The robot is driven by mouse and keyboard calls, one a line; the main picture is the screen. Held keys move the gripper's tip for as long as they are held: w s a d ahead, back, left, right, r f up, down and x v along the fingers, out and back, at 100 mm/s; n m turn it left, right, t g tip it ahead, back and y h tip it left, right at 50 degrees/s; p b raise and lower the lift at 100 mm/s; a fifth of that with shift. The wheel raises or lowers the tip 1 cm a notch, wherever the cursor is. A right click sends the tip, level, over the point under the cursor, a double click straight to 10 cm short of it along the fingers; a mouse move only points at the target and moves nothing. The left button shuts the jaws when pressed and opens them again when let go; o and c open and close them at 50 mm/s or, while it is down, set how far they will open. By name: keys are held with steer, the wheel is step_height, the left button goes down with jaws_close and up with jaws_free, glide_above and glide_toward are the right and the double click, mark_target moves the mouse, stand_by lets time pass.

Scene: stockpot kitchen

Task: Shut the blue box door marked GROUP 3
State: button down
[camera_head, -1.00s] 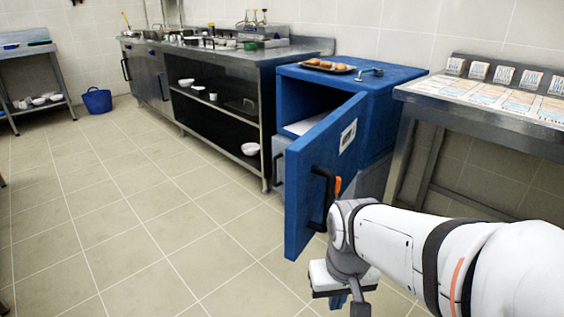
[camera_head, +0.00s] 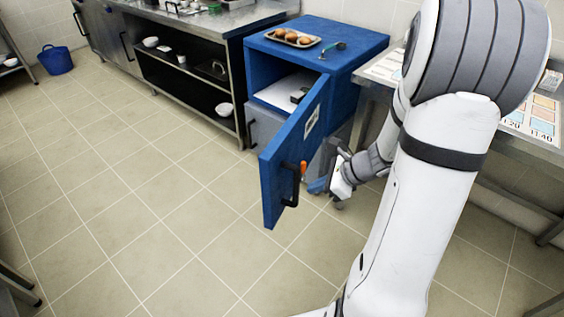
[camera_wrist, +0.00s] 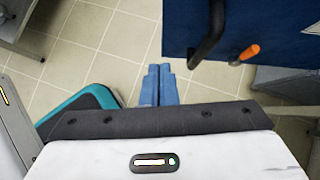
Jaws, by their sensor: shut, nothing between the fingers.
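The blue box door (camera_head: 285,155) stands wide open, swung out from the blue box (camera_head: 262,62). Its outer face has a white label (camera_head: 312,120), too small to read, a black bar handle (camera_head: 290,185) and an orange piece (camera_head: 303,167). In the wrist view the door (camera_wrist: 275,25) fills the upper right, with its handle (camera_wrist: 209,38) and orange piece (camera_wrist: 248,52). My gripper (camera_head: 317,186) is low, just right of the door's outer face. In the wrist view its blue fingers (camera_wrist: 158,80) are together and empty, left of the handle. I cannot tell whether they touch the door.
A dark item lies on the white surface inside. A metal counter (camera_head: 200,25) stands left, a metal table (camera_head: 520,140) right. The floor left of the door is clear.

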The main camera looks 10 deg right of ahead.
steer(key=d+m, duration=0.1)
steer(key=m, duration=0.1)
steer(key=b, duration=0.2)
glide_toward(274, 188)
step_height(274, 188, down, 4)
steer(key=s, duration=0.1)
steer(key=shift+w+a+f+t, duration=0.2)
steer(key=shift+w+a+t, duration=0.1)
steer(key=shift+w+a, duration=1.2)
steer(key=shift+a, duration=0.2)
